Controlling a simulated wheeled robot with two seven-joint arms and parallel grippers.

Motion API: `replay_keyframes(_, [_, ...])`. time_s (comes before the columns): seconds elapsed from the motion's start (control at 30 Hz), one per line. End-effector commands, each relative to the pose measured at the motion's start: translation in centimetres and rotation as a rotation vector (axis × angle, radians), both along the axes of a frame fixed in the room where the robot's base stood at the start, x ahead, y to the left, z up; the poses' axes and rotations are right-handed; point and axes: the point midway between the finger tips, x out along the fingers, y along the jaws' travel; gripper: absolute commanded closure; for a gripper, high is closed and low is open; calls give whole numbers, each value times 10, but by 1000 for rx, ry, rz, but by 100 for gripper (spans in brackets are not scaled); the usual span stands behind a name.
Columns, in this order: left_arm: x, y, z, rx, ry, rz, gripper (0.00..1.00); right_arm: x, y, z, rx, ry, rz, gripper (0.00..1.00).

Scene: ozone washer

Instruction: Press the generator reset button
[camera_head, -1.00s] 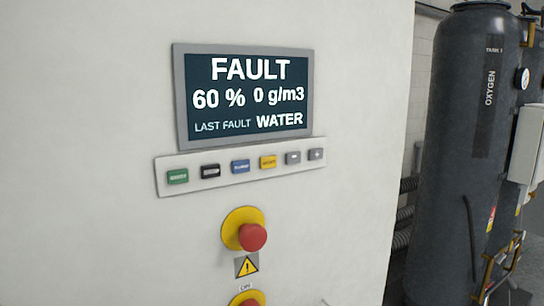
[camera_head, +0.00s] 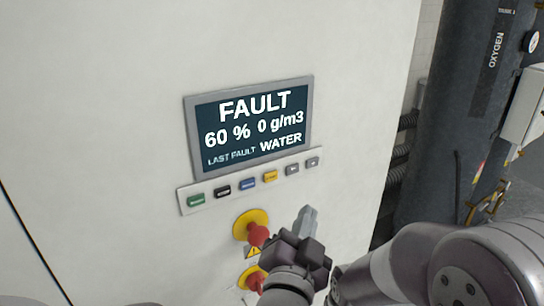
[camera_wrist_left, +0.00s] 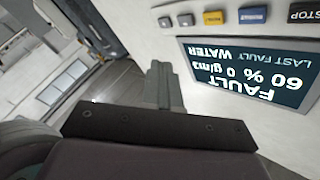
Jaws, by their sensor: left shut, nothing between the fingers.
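The generator panel's button strip (camera_head: 184,208) sits under the display. It carries a green button (camera_head: 196,200), a black one (camera_head: 222,192), a blue one (camera_head: 247,184), a yellow one (camera_head: 270,176) and two grey ones (camera_head: 292,169). The labels are too small to read surely, so I cannot tell which is the reset button. My left gripper (camera_head: 306,216) is shut and empty, its tips below the right end of the strip, apart from the buttons. In the left wrist view the yellow button (camera_wrist_left: 213,18) shows inverted, beyond the gripper tips (camera_wrist_left: 160,75).
The display (camera_head: 252,133) reads FAULT, last fault WATER. A red emergency knob (camera_head: 258,235) on a yellow base stands below the strip, close left of my gripper; a second red knob (camera_head: 253,280) is lower. A dark oxygen tank (camera_head: 450,120) stands at the right.

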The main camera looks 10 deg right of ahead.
Motion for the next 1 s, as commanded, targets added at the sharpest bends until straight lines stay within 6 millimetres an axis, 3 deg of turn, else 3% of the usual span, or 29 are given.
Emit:
replay_keyframes(0.1, [-4, -2, 9, -2, -26, 6, 100, 0, 0, 4, 0, 1, 0, 100])
replay_keyframes(0.47, [-1, -1, 8, -2, -27, 6, 100, 0, 0, 2, 0, 1, 0, 100])
replay_keyframes(1.0, [64, 23, 6, -3, -25, 7, 100, 0, 0, -5, 0, 0, 0, 100])
